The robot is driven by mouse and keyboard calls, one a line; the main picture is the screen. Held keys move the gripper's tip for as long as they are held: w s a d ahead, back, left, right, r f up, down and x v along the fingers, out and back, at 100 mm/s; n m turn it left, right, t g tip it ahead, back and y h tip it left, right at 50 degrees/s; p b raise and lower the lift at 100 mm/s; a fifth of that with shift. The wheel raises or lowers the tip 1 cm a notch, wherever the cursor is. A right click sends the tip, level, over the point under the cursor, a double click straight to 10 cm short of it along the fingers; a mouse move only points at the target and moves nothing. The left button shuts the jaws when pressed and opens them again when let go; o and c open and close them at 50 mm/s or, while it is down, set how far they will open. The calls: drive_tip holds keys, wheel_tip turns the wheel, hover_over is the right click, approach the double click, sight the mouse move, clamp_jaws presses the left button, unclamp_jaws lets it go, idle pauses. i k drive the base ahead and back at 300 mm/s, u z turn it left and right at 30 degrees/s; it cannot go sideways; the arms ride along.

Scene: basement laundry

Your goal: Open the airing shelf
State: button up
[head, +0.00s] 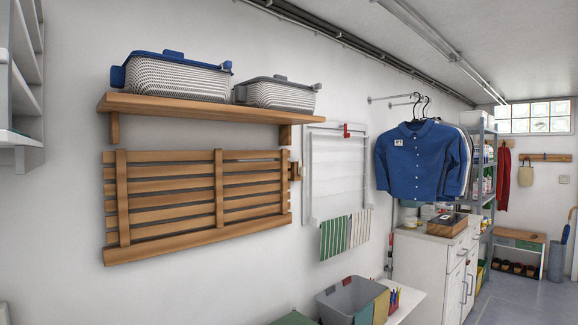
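The airing shelf, seen as a slatted wooden panel (170,202), hangs flat against the white wall on the left in the head view. Two upright battens cross its several horizontal slats, and a wider board runs along its bottom edge. A small wooden block (296,171), perhaps a catch, sits on the wall at its right edge, near the top; I cannot tell whether it holds the panel. My gripper is not in view.
A wooden wall shelf (190,106) with two lidded baskets juts out just above the panel. To its right hang a white rack (340,165) with a red clip and striped cloths, then a blue shirt (421,160). A grey bin (350,299) stands below right.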

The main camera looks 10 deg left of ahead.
sight(253, 160)
drive_tip(key=z, duration=0.1)
drive_tip(key=i, duration=1)
drive_tip(key=u, duration=0.05)
